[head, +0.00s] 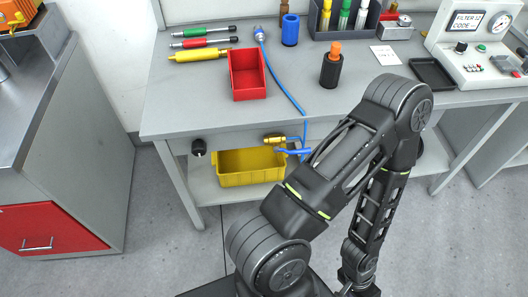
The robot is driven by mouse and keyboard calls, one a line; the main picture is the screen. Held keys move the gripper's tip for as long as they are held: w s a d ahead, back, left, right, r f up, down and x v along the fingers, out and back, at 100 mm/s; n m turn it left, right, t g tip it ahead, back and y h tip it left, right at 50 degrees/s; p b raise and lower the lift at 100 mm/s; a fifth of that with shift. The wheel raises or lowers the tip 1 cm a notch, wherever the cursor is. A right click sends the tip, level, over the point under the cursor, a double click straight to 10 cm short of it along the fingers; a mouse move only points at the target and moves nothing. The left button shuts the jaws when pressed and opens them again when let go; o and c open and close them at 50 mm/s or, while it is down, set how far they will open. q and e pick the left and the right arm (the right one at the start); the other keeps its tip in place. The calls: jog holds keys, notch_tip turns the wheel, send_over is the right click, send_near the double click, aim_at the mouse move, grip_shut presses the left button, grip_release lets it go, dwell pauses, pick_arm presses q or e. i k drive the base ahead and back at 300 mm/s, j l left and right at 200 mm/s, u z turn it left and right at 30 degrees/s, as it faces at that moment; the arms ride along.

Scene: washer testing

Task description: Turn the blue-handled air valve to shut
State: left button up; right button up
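The air valve (273,140) is a small brass body on the front edge of the workbench, above a yellow bin. Its blue handle (293,151) sticks out to the right, just below the body, near my arm. The handle is small here, and I cannot tell its exact angle against the body. A blue hose (283,81) runs from a coupling on the bench top, over the front edge, down to the valve. One of my dark arms crosses the centre right, bends at a high elbow and drops to the bottom edge. Neither gripper shows.
The yellow bin (251,180) sits on the lower shelf. A black knob (198,147) is left of the valve. On the bench (200,105) are a red tray (247,76), screwdrivers (204,37) and a black cylinder with orange top (332,66). A grey cabinet stands left.

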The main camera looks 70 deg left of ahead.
aim_at(276, 150)
jog(key=u, duration=1.95)
